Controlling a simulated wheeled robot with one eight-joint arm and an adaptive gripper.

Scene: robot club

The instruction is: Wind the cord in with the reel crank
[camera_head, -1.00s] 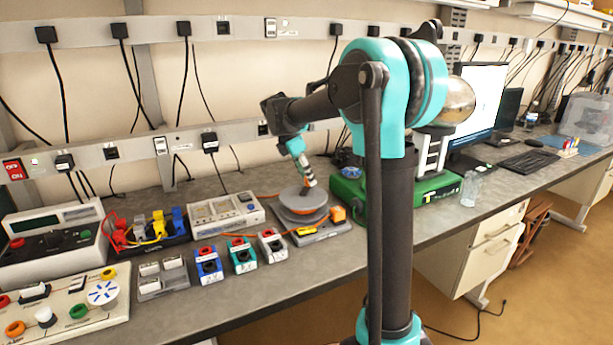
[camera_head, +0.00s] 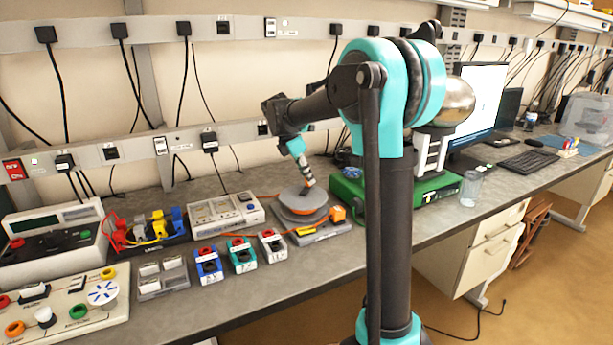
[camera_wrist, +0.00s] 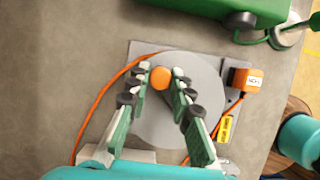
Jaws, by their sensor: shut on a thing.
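The cord reel is a grey round disc (camera_head: 301,198) on a flat grey base plate (camera_head: 330,229) on the bench, with orange cord (camera_head: 310,217) showing around it under the disc. In the wrist view the disc (camera_wrist: 207,72) lies below my gripper (camera_wrist: 160,78). An orange crank knob (camera_wrist: 161,77) stands on the disc, between my fingertips, and my gripper is shut on it. Orange cord (camera_wrist: 98,98) runs off to the left, and an orange plug block (camera_wrist: 246,80) sits at the plate's right.
A green machine (camera_head: 425,190) stands close on the right of the reel. Blue, green and white terminal blocks (camera_head: 241,254) and a meter box (camera_head: 226,213) stand to the left. My arm hides part of the bench.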

